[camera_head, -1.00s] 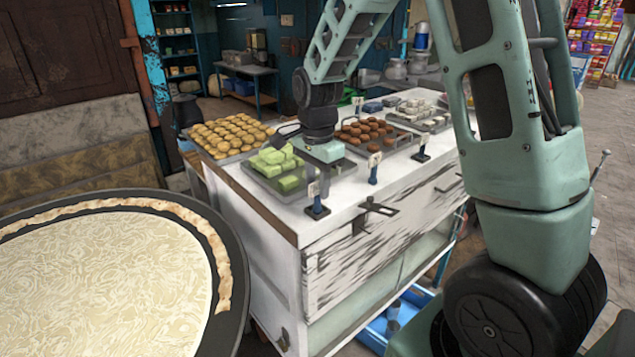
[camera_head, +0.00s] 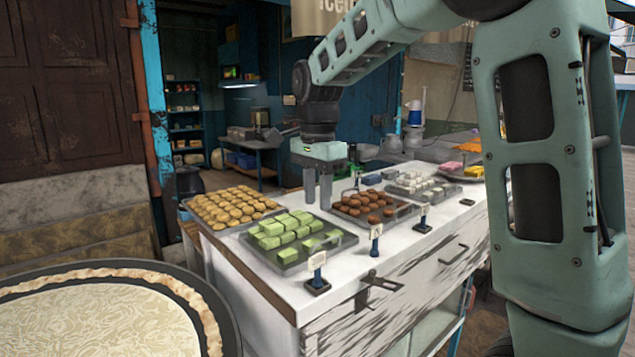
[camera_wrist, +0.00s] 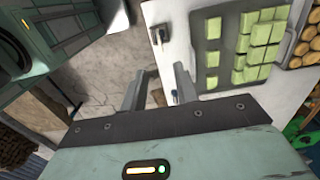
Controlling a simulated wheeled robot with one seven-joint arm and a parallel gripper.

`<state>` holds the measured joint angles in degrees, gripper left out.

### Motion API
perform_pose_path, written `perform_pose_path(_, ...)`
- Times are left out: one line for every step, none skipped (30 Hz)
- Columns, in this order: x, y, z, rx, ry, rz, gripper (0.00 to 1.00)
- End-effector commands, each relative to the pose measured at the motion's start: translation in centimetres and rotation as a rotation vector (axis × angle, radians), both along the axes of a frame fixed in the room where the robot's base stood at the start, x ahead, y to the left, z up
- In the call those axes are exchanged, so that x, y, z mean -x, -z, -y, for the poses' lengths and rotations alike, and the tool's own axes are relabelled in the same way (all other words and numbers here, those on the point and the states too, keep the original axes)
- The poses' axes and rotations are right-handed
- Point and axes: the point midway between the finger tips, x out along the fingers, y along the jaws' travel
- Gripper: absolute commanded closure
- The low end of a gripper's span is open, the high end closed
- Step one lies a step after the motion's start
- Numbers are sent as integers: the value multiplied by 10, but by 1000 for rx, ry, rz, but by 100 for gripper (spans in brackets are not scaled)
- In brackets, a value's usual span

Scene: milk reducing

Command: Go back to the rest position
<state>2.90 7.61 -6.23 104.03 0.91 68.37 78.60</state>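My gripper (camera_head: 318,205) hangs with its fingers pointing down above the counter. In the head view it appears over the gap between the tray of green sweets (camera_head: 290,268) and the tray of brown balls (camera_head: 402,213). Its two fingers are apart, with nothing visible between them. In the wrist view, the open gripper (camera_wrist: 158,75) points at the counter's front edge and the floor, with the green sweets (camera_wrist: 243,45) to its right. No object is held.
The white counter (camera_head: 385,258) also carries a tray of golden sweets (camera_head: 225,208) and small sign stands (camera_head: 317,275) along its front. A large round pan (camera_head: 225,318) is at lower left. Shelves (camera_head: 185,125) stand behind. Free air surrounds the gripper.

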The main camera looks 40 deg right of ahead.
Motion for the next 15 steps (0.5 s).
perform_pose_path(0, -8, 0, 1, 0, 3, 70)
perform_pose_path(0, -13, 0, 1, 0, 3, 70)
perform_pose_path(-1, -18, 0, 1, 0, 3, 70)
perform_pose_path(-1, -22, 0, 1, 0, 2, 70)
perform_pose_path(0, -25, 0, 1, 0, 1, 70)
perform_pose_path(0, -29, 0, 1, 0, 2, 70)
perform_pose_path(0, -31, 0, 1, 0, 1, 70)
perform_pose_path(0, -33, 0, 1, 0, 0, 70)
perform_pose_path(0, -35, 0, 1, 0, 0, 70)
perform_pose_path(0, -36, 0, 1, 0, 0, 70)
perform_pose_path(0, -36, 0, 0, 0, 0, 70)
perform_pose_path(0, -37, 0, 0, 0, -1, 70)
perform_pose_path(0, -37, 0, 0, 0, -1, 70)
perform_pose_path(0, -37, 0, 0, 1, -1, 70)
perform_pose_path(0, -37, 0, 0, 0, -1, 70)
